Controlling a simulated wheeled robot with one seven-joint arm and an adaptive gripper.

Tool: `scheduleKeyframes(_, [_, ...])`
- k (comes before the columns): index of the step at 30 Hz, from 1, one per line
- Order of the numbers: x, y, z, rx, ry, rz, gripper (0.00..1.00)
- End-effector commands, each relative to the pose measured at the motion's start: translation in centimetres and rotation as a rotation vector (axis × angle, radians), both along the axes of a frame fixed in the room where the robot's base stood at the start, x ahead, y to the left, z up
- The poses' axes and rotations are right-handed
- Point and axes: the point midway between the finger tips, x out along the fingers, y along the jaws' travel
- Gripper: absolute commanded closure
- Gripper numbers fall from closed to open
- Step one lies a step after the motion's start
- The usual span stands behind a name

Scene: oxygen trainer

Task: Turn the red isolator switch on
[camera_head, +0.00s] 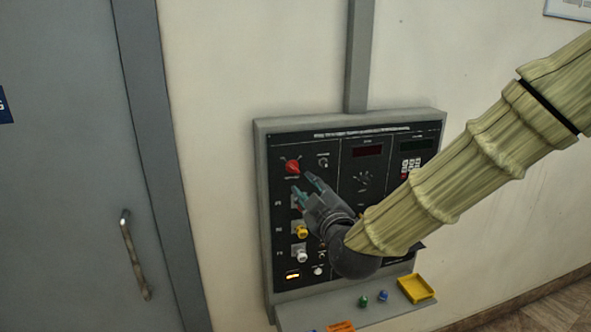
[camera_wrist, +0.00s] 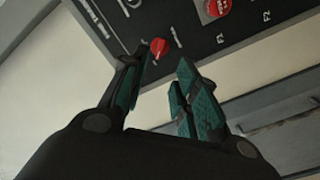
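The red isolator switch (camera_head: 292,166) is a small red rotary knob at the upper left of the black control panel (camera_head: 345,215). My gripper (camera_head: 303,185) is in front of the panel, just below and right of the knob, its teal-padded fingers pointing up and left. In the wrist view the red knob (camera_wrist: 159,46) shows just beyond the fingertips, nearer the left finger. My gripper (camera_wrist: 167,66) is open there, with a clear gap and nothing between the fingers. I cannot tell whether a finger touches the knob. The switch's labels are too small to read.
Yellow (camera_head: 300,232) and white (camera_head: 302,256) round parts sit below on the panel; a red part on a grey plate (camera_wrist: 212,9) is near the knob. A shelf below holds a yellow tray (camera_head: 415,289). A grey door (camera_head: 75,180) is at left.

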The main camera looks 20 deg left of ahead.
Motion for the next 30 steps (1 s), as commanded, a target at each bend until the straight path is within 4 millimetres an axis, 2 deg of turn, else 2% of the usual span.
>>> scheduleKeyframes(5, [1.0, 0.7, 0.4, 0.000, -0.003, 0.001, 0.70])
scheduleKeyframes(24, [7.3, 5.0, 0.3, 0.000, 0.000, 0.000, 0.70])
scheduleKeyframes(30, [8.5, 5.8, 0.2, 0.000, -0.001, 0.001, 0.70])
